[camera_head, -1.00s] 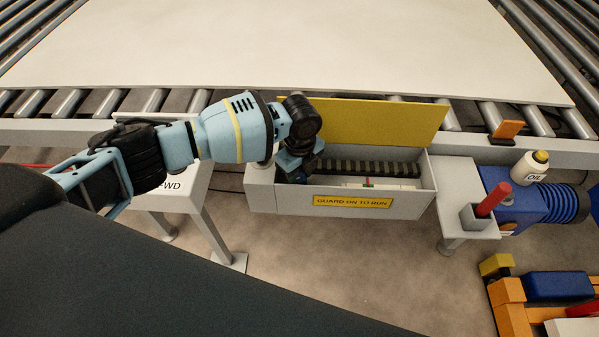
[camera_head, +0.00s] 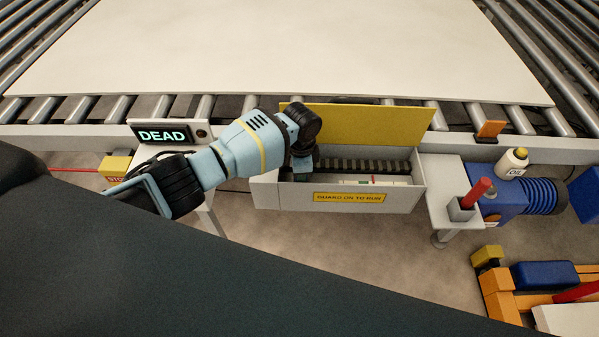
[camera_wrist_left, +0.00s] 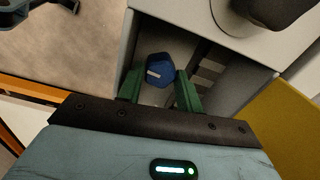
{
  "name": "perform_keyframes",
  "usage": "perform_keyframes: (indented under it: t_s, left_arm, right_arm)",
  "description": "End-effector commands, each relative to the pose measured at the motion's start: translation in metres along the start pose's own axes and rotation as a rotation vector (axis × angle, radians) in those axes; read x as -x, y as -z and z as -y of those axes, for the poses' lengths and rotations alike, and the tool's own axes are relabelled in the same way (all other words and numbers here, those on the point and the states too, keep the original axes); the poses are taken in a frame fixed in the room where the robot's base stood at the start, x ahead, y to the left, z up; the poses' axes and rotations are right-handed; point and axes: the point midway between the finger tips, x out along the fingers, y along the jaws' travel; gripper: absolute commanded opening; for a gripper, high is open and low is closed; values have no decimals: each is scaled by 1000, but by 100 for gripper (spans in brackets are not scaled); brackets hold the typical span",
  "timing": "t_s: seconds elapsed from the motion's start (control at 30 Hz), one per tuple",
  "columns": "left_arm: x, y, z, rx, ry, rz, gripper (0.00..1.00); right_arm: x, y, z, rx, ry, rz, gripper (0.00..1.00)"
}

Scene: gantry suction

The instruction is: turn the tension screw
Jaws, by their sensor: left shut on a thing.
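The tension screw, a blue six-sided head (camera_wrist_left: 158,72) with a white mark, shows in the left wrist view inside the grey box. My left gripper (camera_wrist_left: 160,88) is shut on it, with a green finger on either side. In the head view, my left gripper (camera_head: 302,168) reaches down into the left end of the grey guard box (camera_head: 285,197). Its fingers and the screw are hidden there by my wrist and the box wall. A pale gauge strip with a red and green mark (camera_head: 370,180) lies inside the box. My right gripper is not in view.
The yellow guard lid (camera_head: 375,117) stands open behind the box. A display (camera_head: 163,135) reads DEAD. A red-handled thing (camera_head: 477,192) in a holder, an oil bottle (camera_head: 513,161) and a blue motor (camera_head: 505,192) are at right. A large pale board (camera_head: 280,50) lies on the rollers.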

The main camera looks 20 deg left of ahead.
Motion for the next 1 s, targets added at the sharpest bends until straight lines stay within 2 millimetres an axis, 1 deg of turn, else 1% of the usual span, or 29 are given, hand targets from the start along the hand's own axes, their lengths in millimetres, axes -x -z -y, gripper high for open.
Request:
perform_keyframes:
  t_s: [0.03,0.4,0.7,1.0]
  left_arm:
    - [3,0,0,45,1,0,13]
    - [3,1,0,396,0,-1,13]
    - [2,1,0,659,0,-1,13]
    - [2,0,0,840,0,0,13]
  right_arm:
    - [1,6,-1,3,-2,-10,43]
    - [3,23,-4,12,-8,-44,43]
    - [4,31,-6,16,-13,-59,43]
    - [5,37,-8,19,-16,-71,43]
